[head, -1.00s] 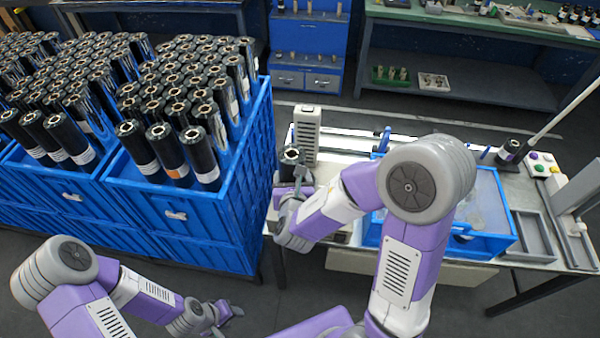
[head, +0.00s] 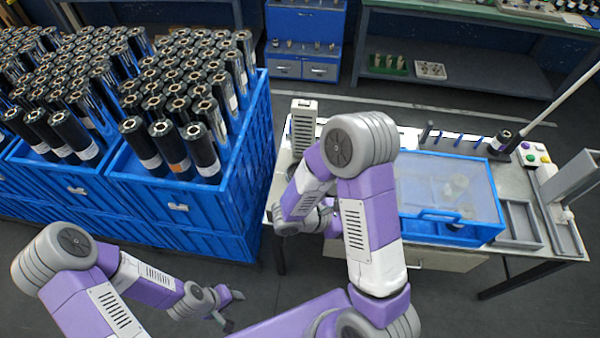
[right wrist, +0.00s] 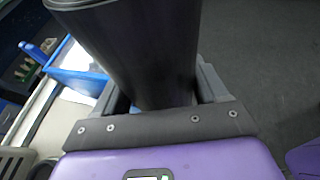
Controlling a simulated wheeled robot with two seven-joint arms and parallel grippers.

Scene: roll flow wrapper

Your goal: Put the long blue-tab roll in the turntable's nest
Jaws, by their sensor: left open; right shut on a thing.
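My right gripper (right wrist: 160,92) is shut on a black roll (right wrist: 135,45), whose dark side fills the middle of the right wrist view. No blue tab shows on the visible part of this roll. In the head view my right arm reaches over the front left of the workbench and mostly hides the gripper and the roll. My left gripper (head: 232,308) is open and empty, low over the floor in front of the crates. I cannot make out the turntable's nest; the arm covers part of the bench.
Blue crates (head: 185,222) packed with upright black rolls (head: 203,150) stand at the left. On the workbench (head: 395,135) are a blue bin with a clear lid (head: 450,240), a grey vented box (head: 303,125), a short black cylinder (head: 500,143) and a grey tray (head: 520,222).

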